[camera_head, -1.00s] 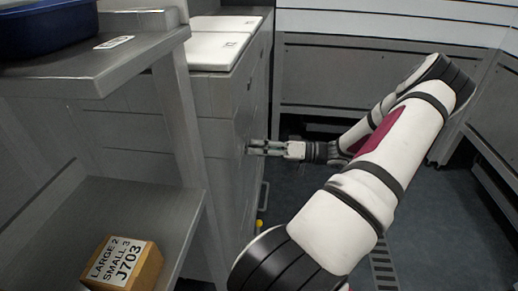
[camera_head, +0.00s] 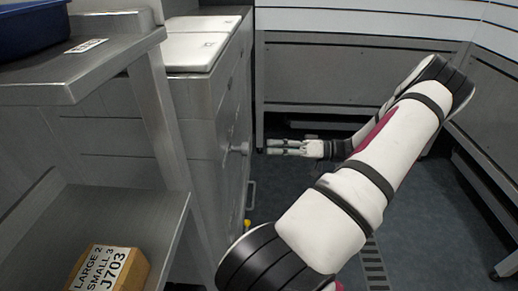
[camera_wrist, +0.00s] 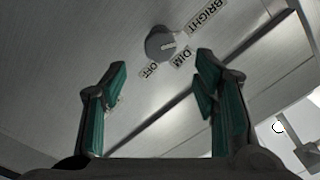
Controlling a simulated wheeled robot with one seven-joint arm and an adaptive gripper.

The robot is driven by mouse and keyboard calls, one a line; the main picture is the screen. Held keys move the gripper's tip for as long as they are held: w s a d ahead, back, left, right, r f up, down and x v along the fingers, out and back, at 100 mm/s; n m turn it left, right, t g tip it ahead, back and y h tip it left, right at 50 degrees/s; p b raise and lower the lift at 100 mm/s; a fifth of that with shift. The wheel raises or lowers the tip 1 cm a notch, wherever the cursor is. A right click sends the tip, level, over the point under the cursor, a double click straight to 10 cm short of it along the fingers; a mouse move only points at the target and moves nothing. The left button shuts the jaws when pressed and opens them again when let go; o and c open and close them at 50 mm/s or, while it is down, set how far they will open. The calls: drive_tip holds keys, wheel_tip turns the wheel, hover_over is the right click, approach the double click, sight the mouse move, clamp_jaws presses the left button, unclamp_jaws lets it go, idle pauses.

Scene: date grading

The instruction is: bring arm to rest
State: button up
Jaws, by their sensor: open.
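My gripper (camera_head: 284,147) is open and empty in the head view, at the end of my bent arm, pointing left toward a grey metal cabinet. A round knob (camera_head: 239,148) sits on the cabinet's side, a short gap left of the fingertips. In the wrist view my gripper (camera_wrist: 158,85) shows two green-padded fingers spread apart with nothing between them. Beyond them is the grey knob (camera_wrist: 161,43) on a metal panel. Labels around it read OFF, DIM and BRIGHT. The knob's pointer line lies toward the DIM and BRIGHT side, but its exact setting is hard to tell.
A metal shelf unit (camera_head: 160,130) stands at the left, with a blue bin (camera_head: 30,22) on top and a tan block (camera_head: 108,270) labelled J703 below. White lids (camera_head: 195,48) lie on the cabinet. Open floor (camera_head: 430,225) lies to the right.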

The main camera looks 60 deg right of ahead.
drive_tip(key=shift+v, duration=1)
drive_tip(key=shift+s, duration=0.1)
